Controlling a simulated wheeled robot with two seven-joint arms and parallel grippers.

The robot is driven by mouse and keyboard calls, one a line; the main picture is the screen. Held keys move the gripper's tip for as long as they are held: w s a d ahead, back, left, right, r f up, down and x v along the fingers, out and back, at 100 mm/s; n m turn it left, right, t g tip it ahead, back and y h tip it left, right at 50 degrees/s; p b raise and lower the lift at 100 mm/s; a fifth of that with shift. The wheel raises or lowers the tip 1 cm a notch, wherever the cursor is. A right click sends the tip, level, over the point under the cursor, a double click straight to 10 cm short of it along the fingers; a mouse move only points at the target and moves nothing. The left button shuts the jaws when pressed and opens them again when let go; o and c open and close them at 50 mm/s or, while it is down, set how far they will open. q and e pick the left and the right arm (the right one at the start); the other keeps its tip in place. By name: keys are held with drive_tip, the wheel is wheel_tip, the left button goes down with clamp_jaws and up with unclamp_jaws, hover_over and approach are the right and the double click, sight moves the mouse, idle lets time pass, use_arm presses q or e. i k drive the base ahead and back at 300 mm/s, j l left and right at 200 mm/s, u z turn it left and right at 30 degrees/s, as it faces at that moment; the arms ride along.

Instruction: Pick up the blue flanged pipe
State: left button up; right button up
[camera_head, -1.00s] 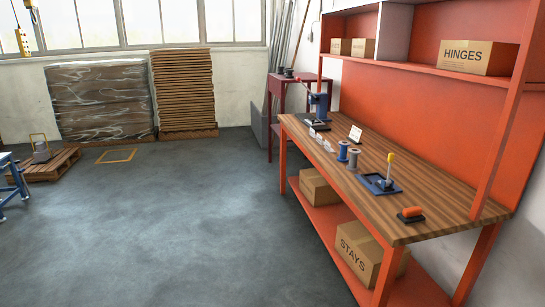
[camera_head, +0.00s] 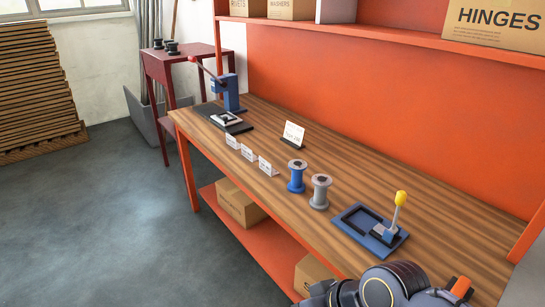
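The blue flanged pipe (camera_head: 297,178) stands upright on the wooden bench top (camera_head: 380,175), with a wide flange at each end. A grey flanged pipe (camera_head: 320,192) of like shape stands just to its right, slightly nearer to me. Nothing touches the blue pipe. Part of one of my arms (camera_head: 390,287) shows at the bottom edge, right of centre, below and apart from both pipes. I cannot make out gripper fingers on it. My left gripper is not in view.
A blue tray (camera_head: 351,234) with a yellow-knobbed lever (camera_head: 398,207) lies right of the pipes. Small white cards (camera_head: 248,152) stand to their left, and a larger card (camera_head: 293,132) behind. A blue lever press (camera_head: 230,92) stands at the far left end. An orange-handled item (camera_head: 460,287) is partly hidden by my arm.

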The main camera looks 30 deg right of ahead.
sight(297, 165)
drive_tip(key=i+z, duration=0.2)
drive_tip(key=i, duration=0.25)
drive_tip(key=i+j+z, duration=0.25)
drive_tip(key=i, duration=0.15)
drive_tip(key=i+j+z, duration=0.2)
drive_tip(key=i, duration=0.25)
drive_tip(key=i+z, duration=0.7)
drive_tip(key=i+j+z, duration=0.3)
drive_tip(key=k+l, duration=0.05)
drive_tip(key=l, duration=0.05)
